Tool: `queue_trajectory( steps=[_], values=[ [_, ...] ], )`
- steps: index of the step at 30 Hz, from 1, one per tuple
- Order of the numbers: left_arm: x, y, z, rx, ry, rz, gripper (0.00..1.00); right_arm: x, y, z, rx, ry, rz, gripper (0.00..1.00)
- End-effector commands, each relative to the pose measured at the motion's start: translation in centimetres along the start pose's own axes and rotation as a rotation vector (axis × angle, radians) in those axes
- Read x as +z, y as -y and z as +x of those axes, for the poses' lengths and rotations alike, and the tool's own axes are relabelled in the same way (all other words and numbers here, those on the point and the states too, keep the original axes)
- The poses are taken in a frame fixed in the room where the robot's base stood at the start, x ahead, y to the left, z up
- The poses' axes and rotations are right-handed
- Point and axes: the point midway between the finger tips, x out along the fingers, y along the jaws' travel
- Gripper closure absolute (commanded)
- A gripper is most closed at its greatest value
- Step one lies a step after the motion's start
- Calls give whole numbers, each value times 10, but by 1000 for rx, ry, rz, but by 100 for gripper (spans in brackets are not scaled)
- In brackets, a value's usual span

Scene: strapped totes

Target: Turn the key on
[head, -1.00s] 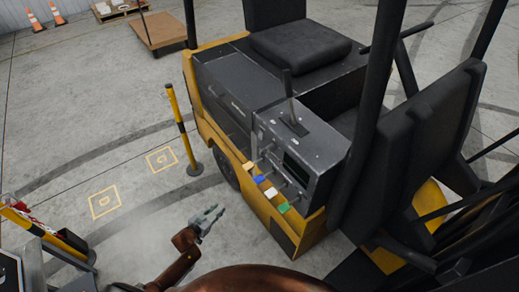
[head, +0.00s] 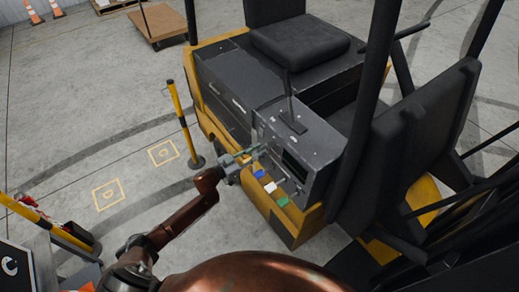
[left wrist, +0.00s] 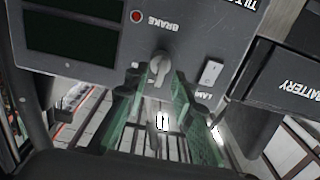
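The forklift's dark grey console (head: 300,145) stands in front of the seat. In the left wrist view its panel (left wrist: 105,12) appears upside down, with a grey key-like knob (left wrist: 159,68) near the middle. My left gripper (head: 260,152) reaches the console's near-left face. In the left wrist view its two greenish fingers (left wrist: 156,92) are apart, one on each side below the knob. I cannot tell whether either finger touches it. My right gripper is not in view.
The panel also has a red button (left wrist: 137,16), a white rocker switch (left wrist: 212,72) and dark screens (left wrist: 80,40). A yellow-black post (head: 181,125) stands left of the forklift (head: 240,180).

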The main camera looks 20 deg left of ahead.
Motion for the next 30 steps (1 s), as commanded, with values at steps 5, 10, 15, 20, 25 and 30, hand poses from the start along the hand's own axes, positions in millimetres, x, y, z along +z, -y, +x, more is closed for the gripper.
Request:
queue_trajectory(
  steps=[5, 10, 15, 20, 25, 30],
  values=[
    [0, 0, 12, 0, 1, 0, 77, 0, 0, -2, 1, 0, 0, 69],
    [1, 0, 14, 0, 1, 0, 77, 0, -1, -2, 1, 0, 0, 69],
    [1, 0, 13, 0, 1, 0, 82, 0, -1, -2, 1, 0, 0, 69],
    [1, 0, 13, 0, 1, 0, 93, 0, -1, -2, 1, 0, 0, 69],
    [1, 0, 13, -1, 1, 0, 100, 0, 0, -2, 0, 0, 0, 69],
    [1, 0, 13, -1, 1, 0, 100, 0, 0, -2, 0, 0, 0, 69]
  ],
)
